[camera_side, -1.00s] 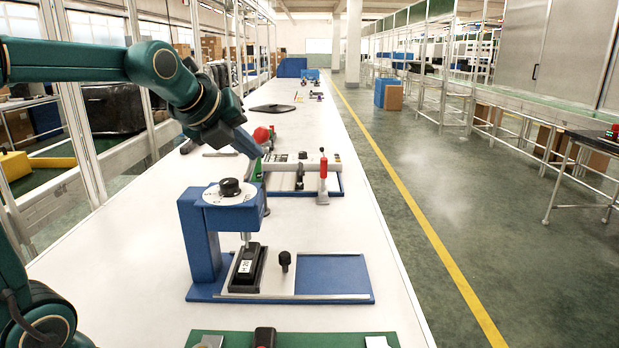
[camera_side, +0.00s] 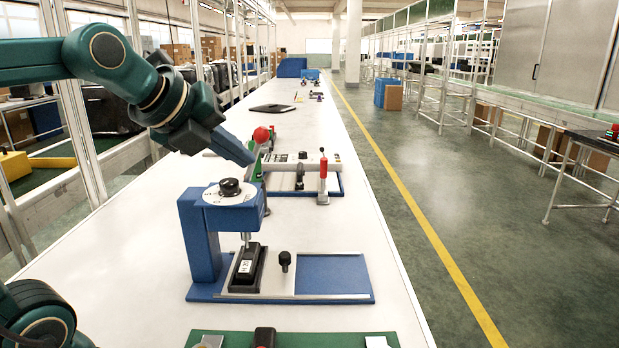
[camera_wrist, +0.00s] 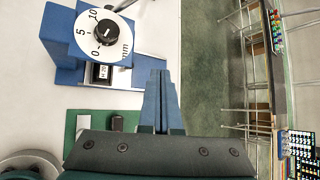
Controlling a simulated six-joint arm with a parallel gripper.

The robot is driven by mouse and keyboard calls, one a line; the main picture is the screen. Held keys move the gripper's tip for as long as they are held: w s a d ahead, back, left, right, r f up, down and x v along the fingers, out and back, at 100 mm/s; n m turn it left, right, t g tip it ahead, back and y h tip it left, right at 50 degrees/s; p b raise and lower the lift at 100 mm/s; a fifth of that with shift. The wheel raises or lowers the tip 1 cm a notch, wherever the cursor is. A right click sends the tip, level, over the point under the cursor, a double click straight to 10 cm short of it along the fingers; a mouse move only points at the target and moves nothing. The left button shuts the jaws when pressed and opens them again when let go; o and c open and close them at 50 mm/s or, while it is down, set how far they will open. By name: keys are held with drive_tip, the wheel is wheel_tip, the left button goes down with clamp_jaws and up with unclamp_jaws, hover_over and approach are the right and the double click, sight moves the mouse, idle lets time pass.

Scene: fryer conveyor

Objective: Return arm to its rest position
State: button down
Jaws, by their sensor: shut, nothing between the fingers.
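My gripper (camera_side: 248,158) is in the air above the white table, up and behind the blue press fixture in the side view. Its blue fingers are shut with nothing between them, and they also show in the wrist view (camera_wrist: 158,76). The blue press fixture (camera_side: 200,240) has a white dial with a black knob (camera_side: 230,187) on top. A black block with a white label (camera_side: 246,268) sits under its plunger. The dial also shows in the wrist view (camera_wrist: 85,38), left of my fingers and apart from them.
Behind the press stands a fixture with a red-handled clamp (camera_side: 323,180) and a red ball knob (camera_side: 261,134), close to my fingers in the picture. A green board (camera_side: 235,338) lies at the front. A flat black piece (camera_side: 272,108) lies farther back. The table's left front (camera_side: 130,265) is clear.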

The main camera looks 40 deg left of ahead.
drive_tip(key=s+d+f+n+g+h, duration=0.1)
drive_tip(key=s+f+n, duration=0.5)
drive_tip(key=n, duration=0.6)
drive_tip(key=s+d+f+n+g+h, duration=0.1)
drive_tip(key=s+d+f+n+g, duration=0.2)
drive_tip(key=n, duration=1)
drive_tip(key=s+d+f, duration=0.2)
drive_tip(key=s+f, duration=0.1)
drive_tip(key=shift+s+d, duration=0.15)
drive_tip(key=shift+d, duration=0.25)
